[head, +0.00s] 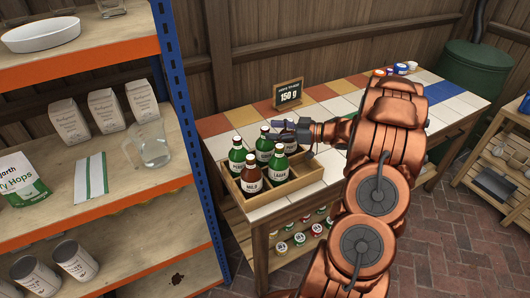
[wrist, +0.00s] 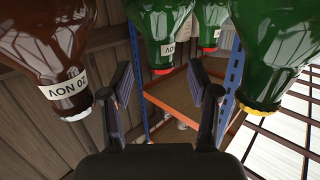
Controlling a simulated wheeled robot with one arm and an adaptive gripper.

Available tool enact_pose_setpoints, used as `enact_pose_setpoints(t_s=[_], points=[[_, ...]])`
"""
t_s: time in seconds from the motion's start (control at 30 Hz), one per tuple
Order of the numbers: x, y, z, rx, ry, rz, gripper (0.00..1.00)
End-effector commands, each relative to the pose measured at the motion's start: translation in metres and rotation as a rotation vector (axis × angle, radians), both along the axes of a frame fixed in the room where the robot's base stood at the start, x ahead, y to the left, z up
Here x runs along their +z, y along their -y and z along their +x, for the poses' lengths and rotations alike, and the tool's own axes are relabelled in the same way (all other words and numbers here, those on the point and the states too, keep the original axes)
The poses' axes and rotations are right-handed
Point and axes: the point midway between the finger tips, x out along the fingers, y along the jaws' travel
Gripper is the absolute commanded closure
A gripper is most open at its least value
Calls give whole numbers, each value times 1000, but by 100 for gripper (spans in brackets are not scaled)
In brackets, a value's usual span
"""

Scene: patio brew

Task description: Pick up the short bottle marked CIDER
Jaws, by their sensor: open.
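No label that I can read says CIDER. In the head view, several bottles stand in a wooden crate (head: 291,188) on the tiled table: a brown bottle marked MILD (head: 252,174), a green bottle that seems marked LAGER (head: 278,168) and other green bottles (head: 237,156). My gripper (head: 287,130) is over the crate's back right, beside a bottle top. In the wrist view my gripper (wrist: 165,85) is open with nothing between its fingers. That view is upside down: a brown bottle (wrist: 45,40) is at left, and green bottles (wrist: 275,50) are at centre and right.
A shelf unit (head: 120,58) with bags and a glass jug (head: 150,146) stands close at left. A small sign (head: 288,95) reading 150 g stands behind the crate. Small cups (head: 400,69) stand at the table's far end. Tiles right of the crate are partly bare.

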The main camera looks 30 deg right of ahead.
Motion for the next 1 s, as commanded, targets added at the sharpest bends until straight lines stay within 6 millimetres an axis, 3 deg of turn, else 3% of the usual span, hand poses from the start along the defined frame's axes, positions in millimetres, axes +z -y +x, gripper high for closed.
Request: enact_pose_setpoints(t_s=[0.3,0.63,1.0], points=[[-4,-21,23,1,1,1,40],[-5,-22,25,0,1,-1,41],[-5,-22,25,0,1,-1,79]])
